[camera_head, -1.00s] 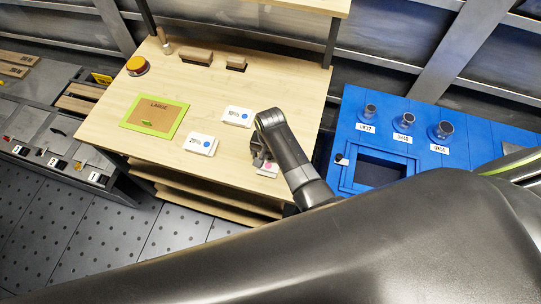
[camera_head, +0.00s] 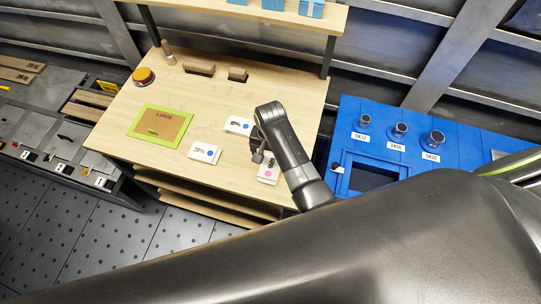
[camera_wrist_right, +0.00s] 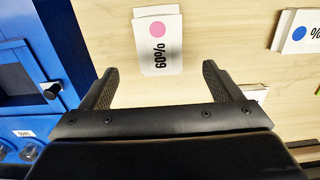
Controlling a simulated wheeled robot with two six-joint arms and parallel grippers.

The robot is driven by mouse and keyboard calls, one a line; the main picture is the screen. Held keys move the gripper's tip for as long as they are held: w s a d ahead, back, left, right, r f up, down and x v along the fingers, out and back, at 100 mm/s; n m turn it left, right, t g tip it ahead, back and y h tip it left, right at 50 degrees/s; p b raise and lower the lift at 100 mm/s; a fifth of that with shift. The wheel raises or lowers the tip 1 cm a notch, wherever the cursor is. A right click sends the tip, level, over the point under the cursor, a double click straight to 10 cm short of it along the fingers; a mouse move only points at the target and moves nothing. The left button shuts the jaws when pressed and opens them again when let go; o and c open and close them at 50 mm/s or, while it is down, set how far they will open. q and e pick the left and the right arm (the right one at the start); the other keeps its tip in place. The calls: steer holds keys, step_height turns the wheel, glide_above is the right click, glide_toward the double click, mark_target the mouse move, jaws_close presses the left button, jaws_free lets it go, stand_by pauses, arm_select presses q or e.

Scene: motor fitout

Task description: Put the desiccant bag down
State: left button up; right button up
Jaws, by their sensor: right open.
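A white bag-like packet with a pink dot and "60%" lies flat on the wooden bench top (camera_head: 200,95), near its front right edge; I take it as the desiccant bag (camera_head: 267,175). In the right wrist view the same packet (camera_wrist_right: 158,42) lies just beyond the fingertips, with its near end between them. My right gripper (camera_head: 262,157) is open and empty above the bench beside the packet; it also shows in the wrist view (camera_wrist_right: 160,70). No finger visibly touches the packet. My left gripper is not in view.
Two white packets with blue dots, one (camera_head: 204,152) marked 20% and another (camera_head: 238,125), lie left of my gripper. A green-framed board marked LARGE (camera_head: 160,124) lies further left. A blue cabinet (camera_head: 400,165) with an opening stands right of the bench.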

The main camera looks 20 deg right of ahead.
steer(key=shift+r, duration=1.95)
